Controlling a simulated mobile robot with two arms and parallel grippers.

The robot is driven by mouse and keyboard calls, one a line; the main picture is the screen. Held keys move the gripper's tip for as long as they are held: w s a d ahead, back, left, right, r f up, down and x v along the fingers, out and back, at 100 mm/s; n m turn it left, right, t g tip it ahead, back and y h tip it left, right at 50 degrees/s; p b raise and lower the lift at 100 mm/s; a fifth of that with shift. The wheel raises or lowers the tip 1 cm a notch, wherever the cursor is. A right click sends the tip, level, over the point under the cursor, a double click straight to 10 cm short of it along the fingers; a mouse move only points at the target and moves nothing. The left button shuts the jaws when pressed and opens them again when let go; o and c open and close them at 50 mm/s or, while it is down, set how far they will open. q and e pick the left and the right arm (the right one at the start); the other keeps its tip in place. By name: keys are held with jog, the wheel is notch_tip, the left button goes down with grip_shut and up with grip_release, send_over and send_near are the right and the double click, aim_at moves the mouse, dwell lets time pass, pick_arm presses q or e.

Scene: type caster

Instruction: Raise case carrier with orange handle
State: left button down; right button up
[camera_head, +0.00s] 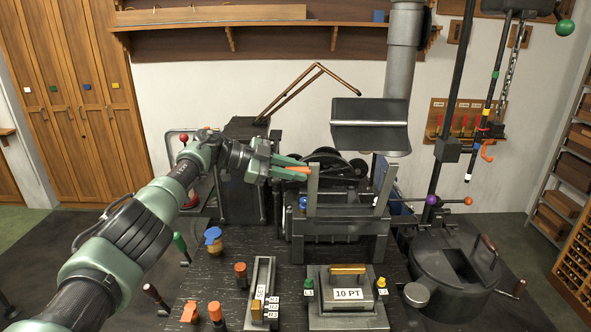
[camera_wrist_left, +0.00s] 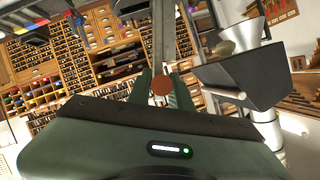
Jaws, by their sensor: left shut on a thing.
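My left gripper (camera_head: 290,166) reaches in from the left and is shut on an orange handle (camera_head: 300,169). In the left wrist view the handle's round orange end (camera_wrist_left: 161,86) sits between the two green fingers (camera_wrist_left: 161,98). The handle lies beside the top of a grey upright of the case carrier (camera_head: 312,190), a dark metal frame in the middle of the machine. How the handle joins the frame is partly hidden by the fingers. My right gripper is not in view.
A grey hopper (camera_head: 370,126) hangs just right of and above the gripper. A dark round pot (camera_head: 447,275) stands at the right. On the dark bench in front are a plate labelled 10 PT (camera_head: 348,310), a blue-topped knob (camera_head: 213,236) and several orange-topped pieces.

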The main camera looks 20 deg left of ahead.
pick_arm(q)
jog(key=shift+w+a+r, duration=0.1)
jog(key=c, duration=1.4)
grip_release()
jog(key=shift+o, duration=0.5)
jog(key=shift+w+f, duration=0.2)
jog(key=shift+w, duration=0.05)
jog(key=shift+s+a+r, duration=0.1)
jog(key=shift+s+a, duration=0.1)
jog(key=shift+a, duration=0.05)
jog(key=b+v, duration=0.3)
jog(key=v, duration=0.4)
jog(key=shift+a, duration=0.2)
